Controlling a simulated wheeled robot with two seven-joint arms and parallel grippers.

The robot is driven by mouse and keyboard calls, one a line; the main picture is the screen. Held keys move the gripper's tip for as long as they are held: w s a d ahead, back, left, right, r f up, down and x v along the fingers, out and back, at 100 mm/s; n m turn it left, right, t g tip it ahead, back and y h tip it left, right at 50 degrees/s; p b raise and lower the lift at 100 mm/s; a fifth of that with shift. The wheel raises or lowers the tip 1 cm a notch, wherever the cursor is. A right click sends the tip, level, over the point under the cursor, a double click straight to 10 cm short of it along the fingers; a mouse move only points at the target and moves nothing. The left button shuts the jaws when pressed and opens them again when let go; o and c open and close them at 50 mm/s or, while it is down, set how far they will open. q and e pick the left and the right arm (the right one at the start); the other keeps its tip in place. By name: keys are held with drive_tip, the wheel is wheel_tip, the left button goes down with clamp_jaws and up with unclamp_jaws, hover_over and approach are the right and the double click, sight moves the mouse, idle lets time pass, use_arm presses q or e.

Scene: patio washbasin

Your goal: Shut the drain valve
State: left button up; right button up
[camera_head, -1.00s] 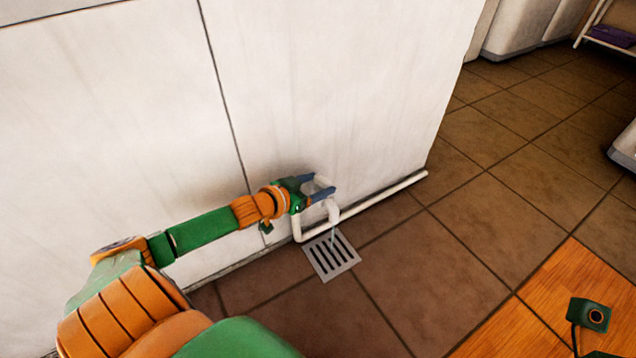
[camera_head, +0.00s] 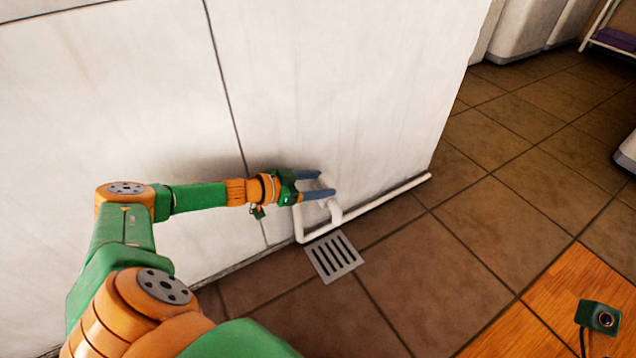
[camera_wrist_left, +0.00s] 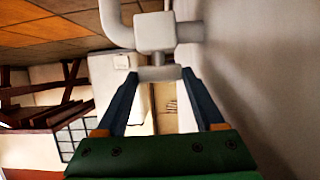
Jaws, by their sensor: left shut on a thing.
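The drain valve is a white fitting low on the white wall, mostly hidden behind my fingers in the head view. In the left wrist view its block-shaped body (camera_wrist_left: 155,32) joins white pipe, and its short light handle (camera_wrist_left: 159,73) lies between my fingertips. My left gripper (camera_head: 327,183) is shut on that handle, with blue fingers pointing right along the wall. It also shows in the left wrist view (camera_wrist_left: 158,77). The white outlet spout (camera_head: 335,212) bends down above the floor grate (camera_head: 333,257). No water stream shows under it. My right gripper is out of view.
A white pipe (camera_head: 388,200) runs along the foot of the wall (camera_head: 400,90), close to my fingers. The brown tiled floor (camera_head: 455,265) is clear right of the grate. A wooden surface (camera_head: 570,300) lies at lower right.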

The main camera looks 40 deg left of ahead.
use_arm(q)
drive_tip(key=o, duration=1.4)
drive_tip(key=shift+w, duration=0.1)
